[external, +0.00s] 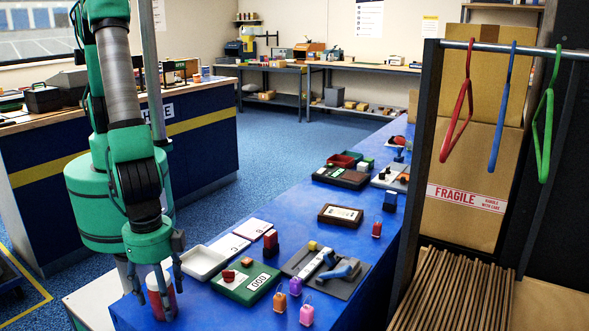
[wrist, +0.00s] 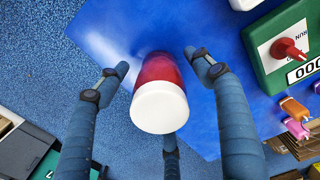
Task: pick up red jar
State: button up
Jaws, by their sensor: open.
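The red jar (external: 161,302) with a white lid stands at the near left corner of the blue table, partly hidden by my fingers. In the wrist view the jar (wrist: 157,70) is between my fingers, its white lid (wrist: 158,108) facing the camera. My gripper (external: 153,291) points down over the jar. In the wrist view my gripper (wrist: 156,62) is open, with a gap on the left and right of the jar. A third finger (wrist: 170,150) lies below the lid in the picture; whether it touches cannot be told.
A white tray (external: 204,263) and a green device (external: 247,283) stand to the right of the jar. Small orange (external: 280,302) and pink (external: 306,314) tagged items lie farther right. A rack with hangers (external: 496,46) stands at the right. Blue floor lies beyond the table's left edge.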

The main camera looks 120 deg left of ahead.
jog(key=shift+c, duration=0.5)
jog(key=c, duration=1.3)
jog(key=shift+r, duration=0.1)
jog(key=shift+r+p, duration=0.3)
jog(key=shift+r, duration=0.25)
jog(key=r, duration=0.1)
jog(key=s+r+p, duration=0.1)
jog(key=shift+a+r, duration=0.2)
jog(key=shift+r, duration=0.1)
jog(key=s+a+p, duration=0.1)
jog(key=s+a, duration=0.1)
jog(key=s, duration=0.2)
jog(key=s+a, duration=0.2)
jog(key=s, duration=0.3)
jog(key=s+a+r+p, duration=0.1)
jog(key=s+a, duration=0.1)
jog(key=s, duration=0.2)
jog(key=shift+s+a+p, duration=0.1)
jog(key=shift+s+p, duration=0.2)
